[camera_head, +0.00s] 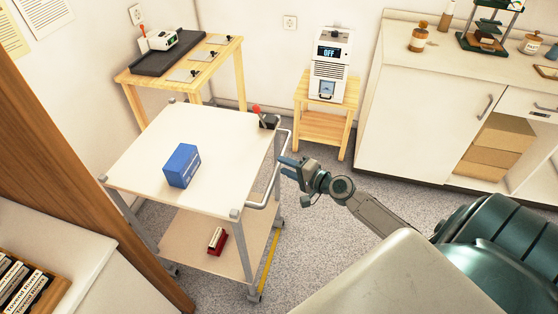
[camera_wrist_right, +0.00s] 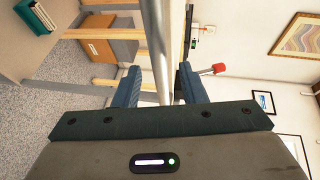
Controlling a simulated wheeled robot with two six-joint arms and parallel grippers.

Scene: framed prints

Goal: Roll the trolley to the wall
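The trolley has a white top (camera_head: 230,140), a lower wooden shelf (camera_head: 195,240), grey legs and casters. Its rail handle (camera_head: 275,185) is on the side facing my right arm. My right gripper (camera_head: 287,168) is at this handle. In the right wrist view the handle bar (camera_wrist_right: 159,45) stands between the two blue fingers (camera_wrist_right: 160,84), with a gap visible on both sides, so the gripper looks open around it. A red-knobbed lever (camera_head: 257,110) sits by the handle's far end. The white back wall (camera_head: 235,50) is beyond the trolley. My left gripper is not in view.
A blue box (camera_head: 182,165) stands on the trolley top, and a red item (camera_head: 217,240) lies on its lower shelf. A wooden table (camera_head: 215,62) stands behind, a small stand (camera_head: 325,128) with a white device farther right. Cabinets (camera_head: 415,120) line the right. Carpet (camera_head: 310,230) is clear near the handle.

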